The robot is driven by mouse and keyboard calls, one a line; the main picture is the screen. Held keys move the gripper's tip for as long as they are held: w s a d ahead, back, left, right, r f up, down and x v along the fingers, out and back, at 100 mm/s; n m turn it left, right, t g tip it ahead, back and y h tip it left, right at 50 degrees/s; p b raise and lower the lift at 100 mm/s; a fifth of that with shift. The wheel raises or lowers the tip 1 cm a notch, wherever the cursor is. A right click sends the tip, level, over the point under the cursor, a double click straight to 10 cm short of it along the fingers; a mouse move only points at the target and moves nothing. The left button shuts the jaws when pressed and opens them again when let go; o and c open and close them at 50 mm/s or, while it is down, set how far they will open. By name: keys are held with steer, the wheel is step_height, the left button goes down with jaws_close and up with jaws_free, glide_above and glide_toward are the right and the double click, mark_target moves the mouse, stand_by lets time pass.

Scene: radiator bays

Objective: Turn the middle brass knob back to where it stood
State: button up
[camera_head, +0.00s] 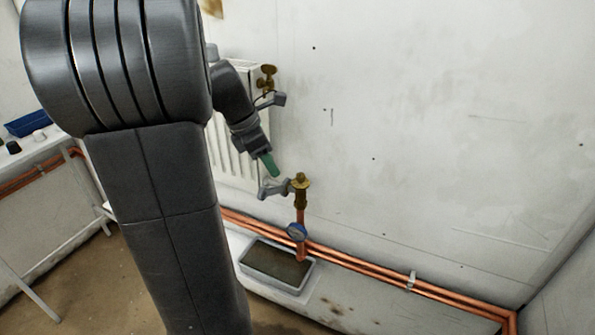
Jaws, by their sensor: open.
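A brass knob (302,181) tops a brass valve on an upright copper pipe, right of centre. A second brass knob (268,71) sits higher up, beside the white radiator (226,152). I cannot tell from this view alone which one is the middle knob. My gripper (271,166) has a green fingertip showing, pointing down and right. It is just left of and above the lower knob, with a small gap between them in the picture. Nothing shows in its grip. My arm hides much of the left side and part of the radiator.
Copper pipes (380,278) run low along the wall. A bench with a blue bin (27,123) stands at left. The wall at right is clear.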

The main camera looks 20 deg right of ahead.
glide_above(301, 175)
steer(key=a, duration=0.3)
steer(key=x, duration=0.2)
steer(key=b+x, duration=0.1)
steer(key=x, duration=0.1)
steer(key=shift+w, duration=0.2)
steer(key=shift+d+f, duration=0.3)
steer(key=shift+f, duration=0.2)
jaws_close()
steer(key=shift+r+n+p, duration=0.2)
steer(key=shift+n+p, duration=0.2)
